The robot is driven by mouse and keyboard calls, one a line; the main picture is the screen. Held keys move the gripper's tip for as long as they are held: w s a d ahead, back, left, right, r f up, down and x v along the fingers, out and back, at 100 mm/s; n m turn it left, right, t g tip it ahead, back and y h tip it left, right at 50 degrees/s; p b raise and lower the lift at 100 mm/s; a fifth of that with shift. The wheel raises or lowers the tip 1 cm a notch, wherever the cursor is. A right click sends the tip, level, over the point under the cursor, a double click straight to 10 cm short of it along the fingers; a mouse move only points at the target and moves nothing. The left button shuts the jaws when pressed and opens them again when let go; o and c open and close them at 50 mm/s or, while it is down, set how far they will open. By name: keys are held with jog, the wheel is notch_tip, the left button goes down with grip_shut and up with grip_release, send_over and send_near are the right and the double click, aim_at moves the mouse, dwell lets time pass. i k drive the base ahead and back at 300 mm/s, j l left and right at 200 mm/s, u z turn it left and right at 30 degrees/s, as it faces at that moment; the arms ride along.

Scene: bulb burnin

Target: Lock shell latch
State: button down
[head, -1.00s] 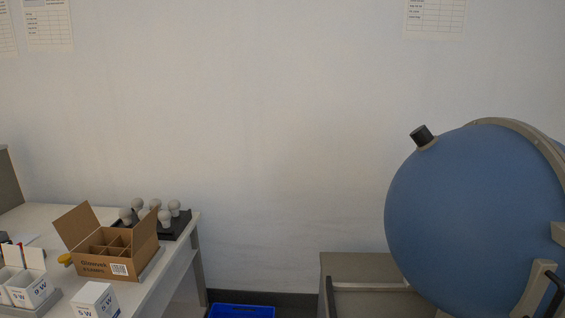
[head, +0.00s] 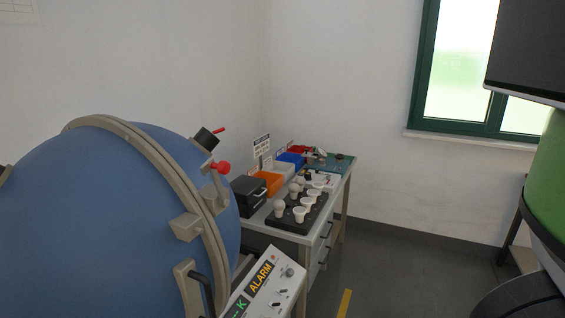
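The large blue sphere shell (head: 70,220) fills the left of the head view. A beige flange ring (head: 170,172) runs over it, and the halves look closed together along it. A beige lever with a red knob (head: 220,167) stands up at the ring's right side; I take it as the latch. I cannot tell whether it is engaged. A beige block (head: 186,226) sits on the ring lower down, with a bracket and black handle (head: 200,290) below. My gripper is not in view.
A sloped control panel marked ALARM (head: 262,283) stands right of the shell's base. Behind it, a bench holds a black tray (head: 290,222) of bulbs and white cups, a dark box (head: 248,194) and coloured bins (head: 268,182). Grey floor (head: 400,275) is open at right.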

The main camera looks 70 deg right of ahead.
aim_at(224, 167)
jog(key=z, duration=0.7)
jog(key=l+z, duration=0.2)
jog(key=l, duration=0.2)
jog(key=i+l+z, duration=0.15)
jog(key=l, duration=0.25)
jog(key=i+l+z, duration=0.2)
jog(key=l, duration=0.15)
jog(key=k, duration=0.1)
